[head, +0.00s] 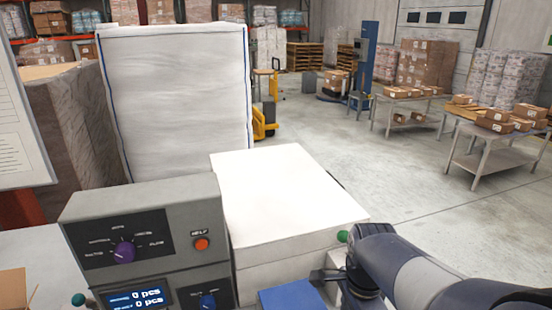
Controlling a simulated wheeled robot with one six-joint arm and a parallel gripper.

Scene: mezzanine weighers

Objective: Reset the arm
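My arm comes in from the lower right corner and bends down beside the white-topped box. A dark part at its end, which seems to be my gripper (326,276), sits low beside that box, above and right of a blue flat surface (290,298). My arm hides part of it, and I cannot make out two separate fingers or anything held.
A grey control panel (140,215) with knobs, an orange HELP button (201,244) and a display reading 0 pcs stands left. The white-topped box (285,190) is beside it. A tall wrapped stack (175,100) rises behind. Tables with cartons (495,150) stand right; open floor lies between.

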